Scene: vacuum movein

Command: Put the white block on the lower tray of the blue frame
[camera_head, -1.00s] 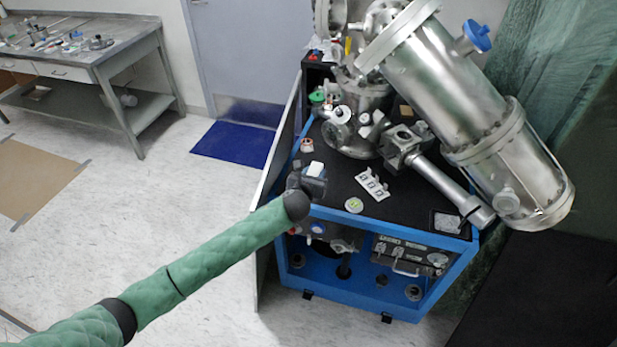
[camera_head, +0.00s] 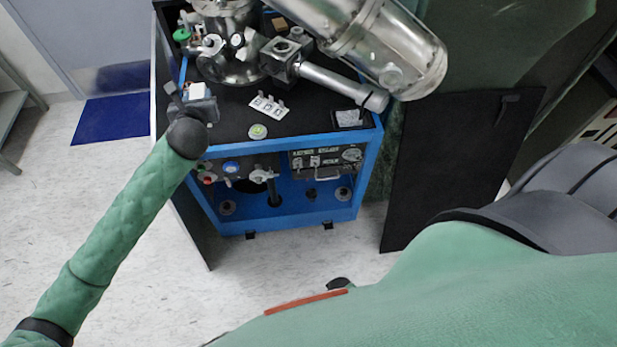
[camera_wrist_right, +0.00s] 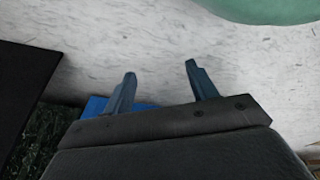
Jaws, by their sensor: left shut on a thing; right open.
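The blue frame (camera_head: 375,150) stands at the upper middle of the head view, with a black top and an open lower tray (camera_head: 290,208). My left gripper (camera_head: 194,96) is over the left front part of the black top. It is shut on a small white block (camera_head: 197,89), whose upper part shows; the wrist hides some of the grip. I cannot tell whether the block touches the top. My right gripper (camera_wrist_right: 161,74) is open and empty in the right wrist view, with pale floor beyond its fingers.
A metal vacuum vessel (camera_head: 385,50) leans over the top. A white switch strip (camera_head: 268,106) and a round disc (camera_head: 257,131) lie on it. A control panel (camera_head: 325,160) and valves fill the upper front opening. A black panel (camera_head: 450,165) stands to the right.

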